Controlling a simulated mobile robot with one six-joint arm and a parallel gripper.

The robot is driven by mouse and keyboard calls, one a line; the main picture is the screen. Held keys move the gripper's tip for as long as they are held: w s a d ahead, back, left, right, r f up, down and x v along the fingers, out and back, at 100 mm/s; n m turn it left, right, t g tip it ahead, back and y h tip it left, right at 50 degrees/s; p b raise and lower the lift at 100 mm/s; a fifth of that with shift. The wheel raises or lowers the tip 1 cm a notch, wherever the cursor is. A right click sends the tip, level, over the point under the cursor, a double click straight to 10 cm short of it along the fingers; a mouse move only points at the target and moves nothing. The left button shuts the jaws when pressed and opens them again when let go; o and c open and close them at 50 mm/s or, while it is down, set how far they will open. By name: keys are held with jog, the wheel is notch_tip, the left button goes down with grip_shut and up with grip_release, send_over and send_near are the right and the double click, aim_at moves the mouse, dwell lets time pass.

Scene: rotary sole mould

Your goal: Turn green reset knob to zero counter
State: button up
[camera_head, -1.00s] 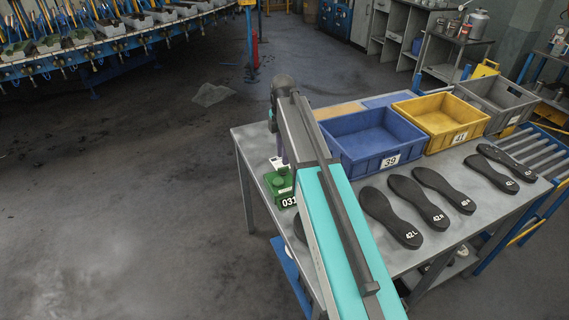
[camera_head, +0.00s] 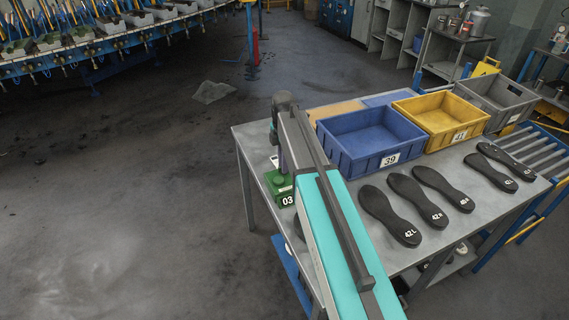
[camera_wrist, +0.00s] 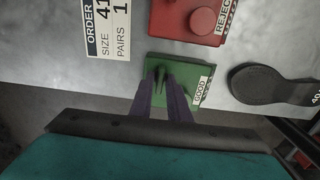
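The green counter box (camera_head: 280,187) stands at the left front edge of the grey table, with the digits 03 showing and the rest hidden behind my arm. In the wrist view the green box (camera_wrist: 205,72) carries a GOOD label. My gripper (camera_wrist: 161,78) has its two purple fingers over the middle of this box. A dark shape shows between the fingertips; I cannot tell whether it is the green knob or shadow, nor whether the fingers touch it. The knob is not clearly visible. A red box (camera_wrist: 164,16) labelled REJECT, with a round red knob (camera_wrist: 203,21), lies beyond it.
An order card (camera_wrist: 107,30) lies beside the boxes. A blue bin (camera_head: 345,155) marked 39, a yellow bin (camera_head: 435,138) marked 41 and a grey bin (camera_head: 508,116) stand behind. Several black soles (camera_head: 388,213) lie right of my arm.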

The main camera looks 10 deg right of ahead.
grip_shut()
